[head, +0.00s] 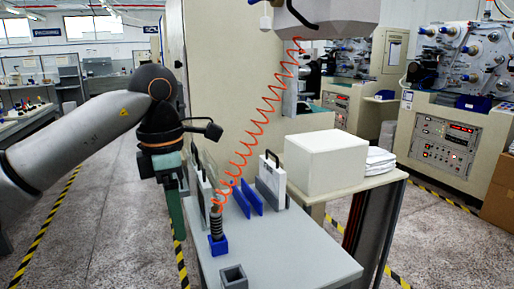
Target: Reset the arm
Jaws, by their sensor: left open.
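My left arm (70,140) comes in from the left, bends at a dark joint and drops to a wrist with a small camera on its side. My left gripper (171,184) hangs downward at the left edge of the grey worktable (290,250). It is open, and I see nothing held in it; its fingertips are hard to make out against the table's edge. My right gripper is not in view.
On the table are a dark spindle in a blue base (218,244), a grey square holder (233,277), blue plates (251,197) and upright white plates (271,180). An orange coiled hose (262,118) hangs above. A white box (325,160) stands behind; floor at left is clear.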

